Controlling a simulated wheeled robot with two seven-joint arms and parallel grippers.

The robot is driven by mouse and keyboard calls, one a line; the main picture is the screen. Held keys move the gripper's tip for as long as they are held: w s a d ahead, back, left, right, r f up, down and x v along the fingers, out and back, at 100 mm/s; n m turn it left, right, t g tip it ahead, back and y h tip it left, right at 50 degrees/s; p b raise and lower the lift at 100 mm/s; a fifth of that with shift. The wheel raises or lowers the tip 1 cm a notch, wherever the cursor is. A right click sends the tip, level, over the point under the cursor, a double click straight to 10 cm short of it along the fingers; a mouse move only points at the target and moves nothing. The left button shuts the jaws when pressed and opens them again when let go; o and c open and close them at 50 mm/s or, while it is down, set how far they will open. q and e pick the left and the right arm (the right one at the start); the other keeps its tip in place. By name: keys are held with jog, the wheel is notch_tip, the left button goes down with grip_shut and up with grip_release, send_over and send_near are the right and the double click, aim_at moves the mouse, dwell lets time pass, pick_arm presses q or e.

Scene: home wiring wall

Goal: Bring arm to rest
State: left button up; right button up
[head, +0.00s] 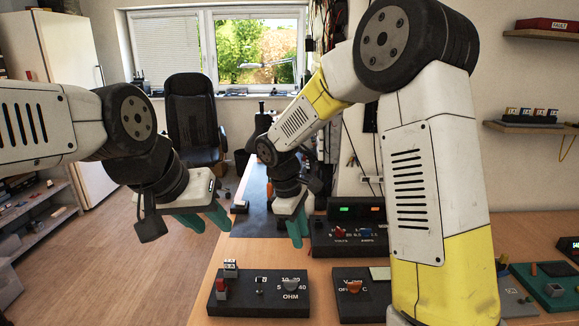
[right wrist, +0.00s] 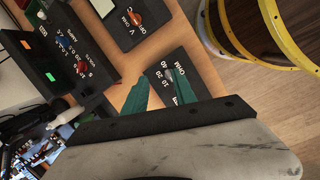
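My left gripper (head: 206,221) has teal fingers pointing down, apart and with nothing between them; it hangs over the wooden floor left of the bench. My right arm rises on the right and bends over to my right gripper (head: 297,232), which hangs above the bench behind the OHM box. In the right wrist view the right gripper (right wrist: 160,92) has its teal fingers apart, with nothing held. The black OHM box (head: 258,297), with a grey knob and a red part, lies beyond the fingers and also shows in the right wrist view (right wrist: 172,80).
The wooden bench (head: 205,287) holds a box with an orange knob (head: 353,288), a meter box with green and orange displays (head: 348,230) and a teal board (head: 550,285). A black chair (head: 192,120) stands behind. The floor at left (head: 120,260) is clear.

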jog(key=s+d+r+m+t+y, duration=0.2)
jog(key=s+d+r+m+t, duration=0.1)
jog(key=s+d+r+m, duration=0.3)
jog(key=s+d+r+m+t+y, duration=0.2)
jog(key=s+d+r+m, duration=0.4)
jog(key=s+r, duration=0.3)
jog(key=s+m, duration=0.1)
jog(key=s, duration=0.2)
jog(key=shift+r+t+y, duration=0.4)
